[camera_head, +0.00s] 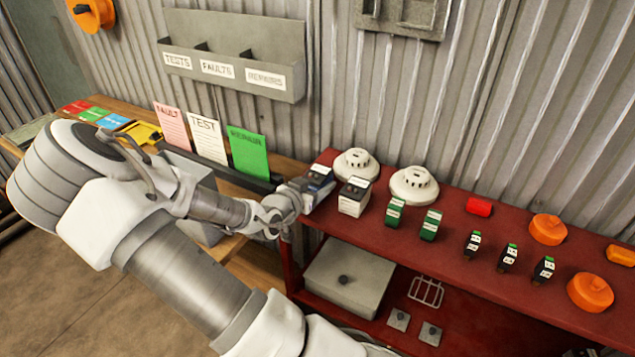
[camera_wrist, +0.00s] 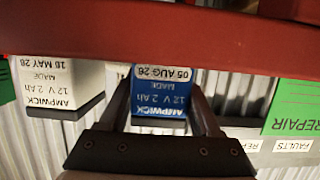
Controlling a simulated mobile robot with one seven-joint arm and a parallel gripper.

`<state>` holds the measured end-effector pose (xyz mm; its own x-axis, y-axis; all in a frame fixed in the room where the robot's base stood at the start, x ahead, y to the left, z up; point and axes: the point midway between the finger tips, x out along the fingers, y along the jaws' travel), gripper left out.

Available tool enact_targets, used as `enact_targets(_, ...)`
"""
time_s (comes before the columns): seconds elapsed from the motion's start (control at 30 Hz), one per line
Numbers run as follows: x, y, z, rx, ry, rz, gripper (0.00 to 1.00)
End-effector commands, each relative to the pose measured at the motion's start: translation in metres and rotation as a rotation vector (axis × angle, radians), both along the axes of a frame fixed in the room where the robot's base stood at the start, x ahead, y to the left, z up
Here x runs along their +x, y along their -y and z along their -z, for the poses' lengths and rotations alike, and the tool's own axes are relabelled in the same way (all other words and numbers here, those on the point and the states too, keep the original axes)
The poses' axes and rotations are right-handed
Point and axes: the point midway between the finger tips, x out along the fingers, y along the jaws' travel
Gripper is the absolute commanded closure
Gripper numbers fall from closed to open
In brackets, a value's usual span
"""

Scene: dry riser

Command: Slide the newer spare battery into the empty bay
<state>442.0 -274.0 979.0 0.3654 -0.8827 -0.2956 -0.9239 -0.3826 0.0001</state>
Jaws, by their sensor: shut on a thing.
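A battery with a blue label (camera_wrist: 160,97) is between the fingers of my gripper (camera_wrist: 162,108) in the wrist view. Its upside-down label reads AMPWICK 12 V 2 Ah, made AUG 26. It also shows at the left end of the red shelf in the head view (camera_head: 320,178), with my gripper (camera_head: 303,192) shut on it. Whether it touches the shelf is unclear. A white battery (camera_head: 354,196) stands just right of it; it also shows in the wrist view (camera_wrist: 58,85), marked made MAY 26. I cannot make out an empty bay.
The red shelf (camera_head: 480,262) holds two white detectors (camera_head: 414,184), green-and-white blocks (camera_head: 431,224), small black units and orange discs (camera_head: 590,292). A grey box (camera_head: 349,277) sits below. Coloured cards (camera_head: 247,152) stand on the wooden bench at left.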

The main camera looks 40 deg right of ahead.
Motion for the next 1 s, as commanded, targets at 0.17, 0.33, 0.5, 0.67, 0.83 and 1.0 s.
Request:
enact_targets(0.17,0.0,0.0,0.0,0.0,0.0,0.0,1.0)
enact_targets(0.33,0.0,0.001,-0.002,-0.003,0.003,0.001,1.0)
enact_targets(0.5,0.0,0.001,-0.003,-0.003,0.003,0.001,1.0)
enact_targets(0.67,0.001,0.0,-0.01,-0.002,0.004,0.0,1.0)
enact_targets(0.83,0.001,0.0,-0.029,-0.002,0.008,0.0,1.0)
enact_targets(1.0,-0.008,0.012,-0.05,-0.001,0.006,0.006,1.0)
